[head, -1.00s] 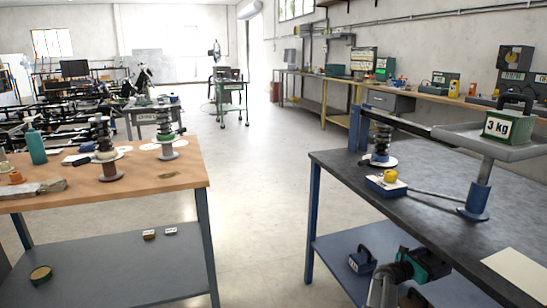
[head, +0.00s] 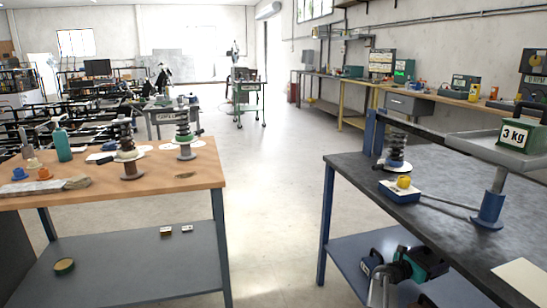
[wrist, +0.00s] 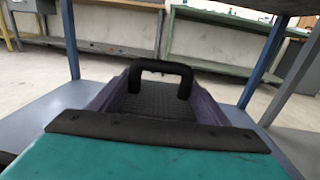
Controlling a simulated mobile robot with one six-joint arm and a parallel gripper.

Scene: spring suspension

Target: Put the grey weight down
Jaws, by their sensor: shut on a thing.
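The grey weight (head: 368,265), a dark block with a pale label and a black handle, is at the lower shelf of the right-hand table in the head view. Its black handle (wrist: 160,68) shows upright in the wrist view. My gripper (head: 392,264), with a teal body, is shut on the weight, just right of it in the head view. The grip is partly hidden. I cannot tell whether the weight's underside touches the shelf.
The lower shelf (head: 345,248) lies under the dark tabletop (head: 440,180), with a blue leg (head: 326,225) at its corner. A green 3 kg weight (head: 520,135) sits on a raised pan above. A wooden-topped bench (head: 120,195) stands left, with open floor between.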

